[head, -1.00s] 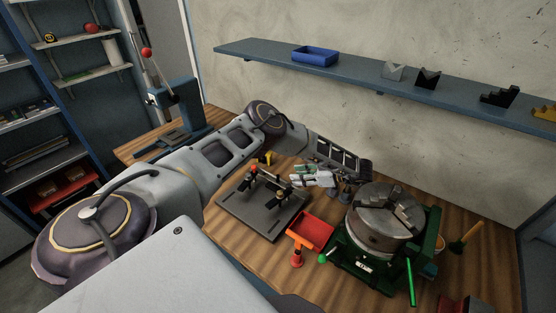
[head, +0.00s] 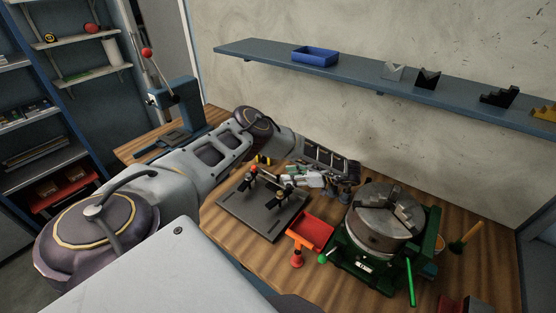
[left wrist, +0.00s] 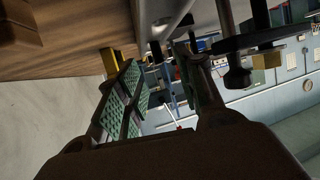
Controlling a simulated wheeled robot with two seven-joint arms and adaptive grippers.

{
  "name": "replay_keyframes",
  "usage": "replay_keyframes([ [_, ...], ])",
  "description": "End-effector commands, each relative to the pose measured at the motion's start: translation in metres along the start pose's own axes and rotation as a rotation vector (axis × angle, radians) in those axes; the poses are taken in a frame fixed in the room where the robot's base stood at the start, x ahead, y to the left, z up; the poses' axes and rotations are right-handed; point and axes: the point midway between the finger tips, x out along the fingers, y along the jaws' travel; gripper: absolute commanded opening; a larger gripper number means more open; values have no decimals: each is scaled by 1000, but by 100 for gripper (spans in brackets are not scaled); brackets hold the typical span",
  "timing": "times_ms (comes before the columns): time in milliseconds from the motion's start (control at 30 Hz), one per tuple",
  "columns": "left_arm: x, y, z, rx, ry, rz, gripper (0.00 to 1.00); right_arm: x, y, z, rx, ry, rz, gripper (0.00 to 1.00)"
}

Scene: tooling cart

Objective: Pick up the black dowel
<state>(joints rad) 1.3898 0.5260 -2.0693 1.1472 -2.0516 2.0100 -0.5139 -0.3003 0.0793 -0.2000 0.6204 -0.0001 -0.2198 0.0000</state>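A dark rod (head: 270,180), which looks like the black dowel, spans two black posts on a dark grey plate (head: 259,217) on the bench. It is small in the head view, and I cannot be sure where rod and posts meet. My left gripper (head: 297,177) is just above and right of the posts, fingers pointing left. In the left wrist view, its two green-padded fingers (left wrist: 160,92) stand apart. Small dark parts show in the gap beyond them; I see nothing clamped between the pads. My right gripper is not in view.
A red bin (head: 313,230) and a green-based chuck (head: 383,222) stand right of the plate. A blue lever press (head: 180,105) stands at the back left. A wall shelf (head: 400,85) runs above. Bare wood lies in front of the plate.

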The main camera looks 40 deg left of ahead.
Motion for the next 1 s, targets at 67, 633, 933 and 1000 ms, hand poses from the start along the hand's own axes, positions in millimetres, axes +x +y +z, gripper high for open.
replay_keyframes([
  [67, 9, 0, 0, 1, 1, -3, 37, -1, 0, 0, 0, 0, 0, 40],
  [633, 40, 1, 0, 0, 1, 0, 37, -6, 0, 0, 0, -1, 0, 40],
  [933, 39, 1, 0, 0, 1, 0, 35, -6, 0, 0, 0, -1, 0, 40],
  [1000, 39, 1, 0, 0, 1, 0, 26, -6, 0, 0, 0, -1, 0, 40],
])
